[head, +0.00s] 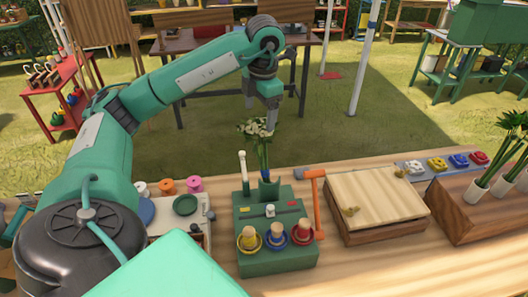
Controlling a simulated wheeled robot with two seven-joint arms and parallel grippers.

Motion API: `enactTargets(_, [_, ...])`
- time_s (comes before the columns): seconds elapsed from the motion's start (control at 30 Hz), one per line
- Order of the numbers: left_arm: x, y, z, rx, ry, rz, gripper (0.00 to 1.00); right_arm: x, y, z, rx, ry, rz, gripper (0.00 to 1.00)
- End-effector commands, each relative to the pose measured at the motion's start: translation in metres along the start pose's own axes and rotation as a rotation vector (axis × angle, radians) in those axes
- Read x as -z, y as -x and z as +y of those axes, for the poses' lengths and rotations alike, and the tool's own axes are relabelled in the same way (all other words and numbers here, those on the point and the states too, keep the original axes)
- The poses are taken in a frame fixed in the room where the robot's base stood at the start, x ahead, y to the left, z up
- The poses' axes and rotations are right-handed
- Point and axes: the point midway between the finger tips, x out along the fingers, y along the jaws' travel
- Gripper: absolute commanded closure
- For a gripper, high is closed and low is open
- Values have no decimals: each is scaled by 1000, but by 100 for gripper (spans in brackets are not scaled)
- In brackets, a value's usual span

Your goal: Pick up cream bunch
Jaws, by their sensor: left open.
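The cream bunch (255,128) stands upright, its pale blooms on green stems. Its lower end is in a holder on the green stand (275,262) on the wooden table. My left gripper (261,106) is open, points down and is just above the blooms in the picture. Its fingers are not closed on the bunch. How far it is from the blooms in depth I cannot tell. My right gripper is not in view.
A wooden box (376,203) is to the right, and a planter (475,215) with potted plants is farther right. Colored spools (166,187) lie at left.

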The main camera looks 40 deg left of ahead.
Motion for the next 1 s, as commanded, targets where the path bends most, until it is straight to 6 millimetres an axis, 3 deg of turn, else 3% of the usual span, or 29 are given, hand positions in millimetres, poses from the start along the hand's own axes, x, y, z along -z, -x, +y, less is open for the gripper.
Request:
enactTargets(0.2, [1, -28, 0, 0, 2, 4, 17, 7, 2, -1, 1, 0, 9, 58])
enactTargets(0.33, [0, -35, 0, 0, 1, 1, 17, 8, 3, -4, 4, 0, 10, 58])
enactTargets(0.7, [-7, -81, 0, 0, 1, 3, 17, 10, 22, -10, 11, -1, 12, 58])
enactTargets(1.0, [-8, -88, 0, 1, 1, 0, 17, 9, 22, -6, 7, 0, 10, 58])
